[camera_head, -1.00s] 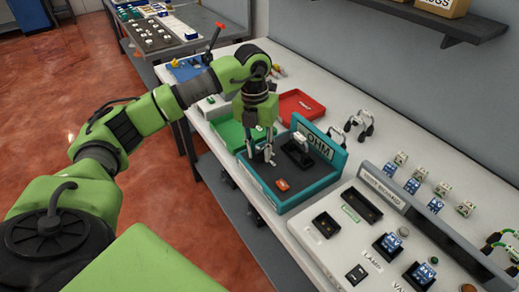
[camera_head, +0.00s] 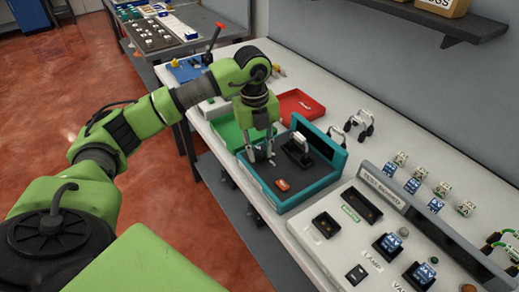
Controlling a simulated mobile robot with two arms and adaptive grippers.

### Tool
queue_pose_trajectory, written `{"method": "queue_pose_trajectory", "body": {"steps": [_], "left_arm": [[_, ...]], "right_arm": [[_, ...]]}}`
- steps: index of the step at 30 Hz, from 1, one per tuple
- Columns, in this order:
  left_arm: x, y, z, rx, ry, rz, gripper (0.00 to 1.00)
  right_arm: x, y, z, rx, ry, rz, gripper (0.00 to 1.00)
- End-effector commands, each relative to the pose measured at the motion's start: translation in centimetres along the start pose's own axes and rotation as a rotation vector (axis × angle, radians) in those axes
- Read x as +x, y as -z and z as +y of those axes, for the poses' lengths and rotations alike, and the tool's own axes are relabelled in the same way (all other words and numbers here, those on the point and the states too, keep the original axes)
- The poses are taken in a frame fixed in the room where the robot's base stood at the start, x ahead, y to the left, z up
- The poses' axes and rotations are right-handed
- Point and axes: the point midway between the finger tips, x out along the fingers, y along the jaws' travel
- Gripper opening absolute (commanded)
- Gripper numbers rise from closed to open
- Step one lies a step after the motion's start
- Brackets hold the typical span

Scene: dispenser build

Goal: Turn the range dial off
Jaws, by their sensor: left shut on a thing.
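The teal meter box (camera_head: 309,190) stands on the white bench, with a dark top face and a raised back panel (camera_head: 320,142). The panel's display area looks dark, with no readable word. My left gripper (camera_head: 262,158) points down onto the left part of the dark face. It is shut on the range dial, which its fingers mostly hide; a small pale mark (camera_head: 271,161) shows beside the fingertips. The dial's exact setting cannot be read. An orange-red piece (camera_head: 282,185) sits nearer on the same face. My right gripper is not in view.
A black block with a pale handle (camera_head: 297,150) stands close right of my gripper. Green (camera_head: 229,134) and red (camera_head: 300,104) trays lie behind. The test board (camera_head: 335,262), with sockets and blocks, is at the right.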

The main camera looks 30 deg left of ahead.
Motion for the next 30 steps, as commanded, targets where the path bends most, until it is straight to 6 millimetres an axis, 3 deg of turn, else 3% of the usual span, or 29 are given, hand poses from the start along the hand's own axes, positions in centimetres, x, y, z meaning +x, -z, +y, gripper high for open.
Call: {"method": "queue_pose_trajectory", "body": {"steps": [15,16,18,30], "left_arm": [[-0.04,-0.07,0.0,-0.022,0.001,-0.003,0.02],[-0.04,-0.07,0.0,-0.022,0.001,-0.003,0.26],[-0.04,-0.06,0.0,-0.022,0.001,-0.003,0.4],[-0.49,-0.05,-0.04,-0.02,0.001,-0.003,0.4]], "right_arm": [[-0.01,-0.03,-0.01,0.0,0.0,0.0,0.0],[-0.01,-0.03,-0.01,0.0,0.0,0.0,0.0],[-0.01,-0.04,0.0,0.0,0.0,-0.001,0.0],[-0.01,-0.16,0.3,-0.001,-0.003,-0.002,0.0]]}}
